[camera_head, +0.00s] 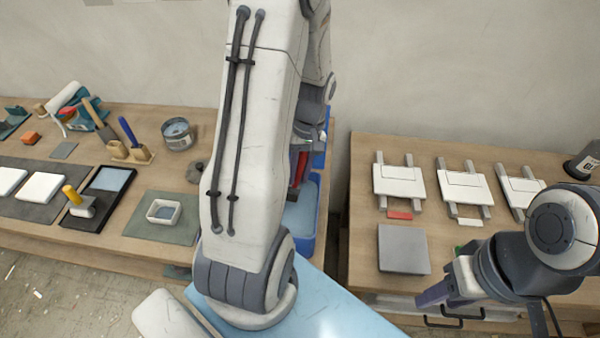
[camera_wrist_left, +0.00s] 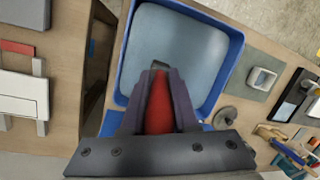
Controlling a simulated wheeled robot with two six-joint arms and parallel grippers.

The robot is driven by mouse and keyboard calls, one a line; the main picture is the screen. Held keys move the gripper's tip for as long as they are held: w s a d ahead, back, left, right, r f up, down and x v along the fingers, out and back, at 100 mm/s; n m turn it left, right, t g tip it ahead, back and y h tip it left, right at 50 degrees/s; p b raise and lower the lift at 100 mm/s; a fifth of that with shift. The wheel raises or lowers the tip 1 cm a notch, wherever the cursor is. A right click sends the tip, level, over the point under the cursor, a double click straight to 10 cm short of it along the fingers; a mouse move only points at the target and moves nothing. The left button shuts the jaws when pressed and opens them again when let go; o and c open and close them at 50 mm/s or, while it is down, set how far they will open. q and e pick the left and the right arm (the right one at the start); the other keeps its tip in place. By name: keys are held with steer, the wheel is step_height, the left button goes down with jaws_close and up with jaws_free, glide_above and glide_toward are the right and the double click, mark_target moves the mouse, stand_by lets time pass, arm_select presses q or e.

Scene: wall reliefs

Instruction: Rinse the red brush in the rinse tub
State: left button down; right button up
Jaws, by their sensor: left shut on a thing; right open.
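The red brush (camera_wrist_left: 160,112) is held between the two fingers of my left gripper (camera_wrist_left: 160,85) in the left wrist view. Its dark tip points over the blue rinse tub (camera_wrist_left: 239,42), which holds pale blue water. I cannot tell whether the tip touches the water. In the head view the red brush (camera_head: 300,170) shows as a sliver beside my left arm, above the rinse tub (camera_head: 309,236); the arm hides most of the gripper and part of the tub. My right gripper (camera_head: 442,292) is open and empty, at the front of the right table.
The left table bears a grey can (camera_head: 178,134), a small white dish (camera_head: 163,212), a yellow-handled tool (camera_head: 78,200) and other brushes. The right table bears several white panels (camera_head: 400,181) on grey rails and a grey slab (camera_head: 403,249). A gap separates the tables.

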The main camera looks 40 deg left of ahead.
mark_target(300, 160)
arm_select(q)
steer(key=p+v, duration=0.2)
steer(key=s+p+v, duration=0.1)
steer(key=p+v, duration=0.1)
steer(key=v, duration=0.1)
steer(key=s+p+v, duration=0.1)
steer(key=p+v, duration=0.2)
steer(key=shift+r, duration=0.4)
steer(key=shift+d+f, duration=0.1)
